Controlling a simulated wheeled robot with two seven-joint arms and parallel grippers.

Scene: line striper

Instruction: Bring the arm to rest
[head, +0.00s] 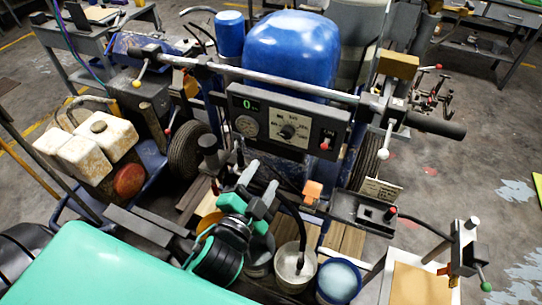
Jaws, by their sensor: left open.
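My left gripper (260,184) is at the lower middle of the head view, in front of the control panel (287,127) of the line striper. Its green and grey fingers stand apart, with nothing seen between them. The gripper is above the wooden deck and the buckets, and it covers part of the deck. I cannot tell whether it touches anything. My right gripper is not in the head view.
The striper's handlebar (285,80) crosses behind the panel, with a blue tank (292,52) beyond. A white bucket (295,264) and another with pale blue contents (339,281) stand close right of the gripper. Levers and a bracketed arm rise at right. Floor (450,180) is open farther right.

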